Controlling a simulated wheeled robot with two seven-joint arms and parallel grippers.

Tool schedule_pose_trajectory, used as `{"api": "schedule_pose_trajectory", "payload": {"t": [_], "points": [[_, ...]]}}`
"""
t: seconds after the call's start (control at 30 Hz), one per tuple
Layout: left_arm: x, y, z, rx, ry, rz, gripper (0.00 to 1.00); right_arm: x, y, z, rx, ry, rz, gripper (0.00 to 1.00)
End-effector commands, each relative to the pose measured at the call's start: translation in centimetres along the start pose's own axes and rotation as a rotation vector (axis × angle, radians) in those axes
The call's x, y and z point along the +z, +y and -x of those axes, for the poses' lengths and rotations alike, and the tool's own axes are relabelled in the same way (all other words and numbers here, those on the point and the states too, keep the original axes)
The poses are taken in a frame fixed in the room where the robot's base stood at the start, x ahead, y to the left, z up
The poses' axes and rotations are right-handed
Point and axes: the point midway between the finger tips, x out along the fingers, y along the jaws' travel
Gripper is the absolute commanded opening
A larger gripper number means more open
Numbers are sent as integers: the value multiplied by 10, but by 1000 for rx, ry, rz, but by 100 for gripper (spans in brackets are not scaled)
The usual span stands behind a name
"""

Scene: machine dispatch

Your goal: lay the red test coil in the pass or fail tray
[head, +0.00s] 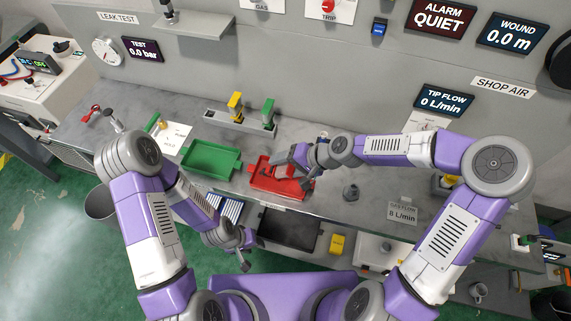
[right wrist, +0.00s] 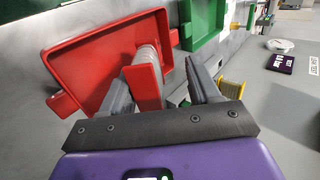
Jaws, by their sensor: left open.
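The red tray (head: 262,180) lies on the bench below the bracket, with the green tray (head: 209,161) to its left. My right gripper (head: 284,170) is over the red tray. In the right wrist view the red test coil (right wrist: 144,88), with a red flange and silvery winding, stands between the fingers of my right gripper (right wrist: 160,78). A gap shows between the coil and the right-hand finger. The coil is at the red tray (right wrist: 95,70); whether it rests on the tray floor I cannot tell. My left gripper (head: 245,240) is open and empty before the bench front.
A bracket with yellow and green spools (head: 237,101) stands behind the trays. Bench at the left back is fairly clear.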

Motion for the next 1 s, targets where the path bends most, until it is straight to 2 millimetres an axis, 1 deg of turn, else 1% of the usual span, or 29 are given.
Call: {"api": "schedule_pose_trajectory", "payload": {"t": [0.47, 1.0], "points": [[0, 0, 1, 0, 0, 0, 43, 0, 0, 2, 0, 0, 0, 61], [1, 12, 31, 0, 0, 0, 43, -1, -1, 40, 1, 1, -2, 61]]}}
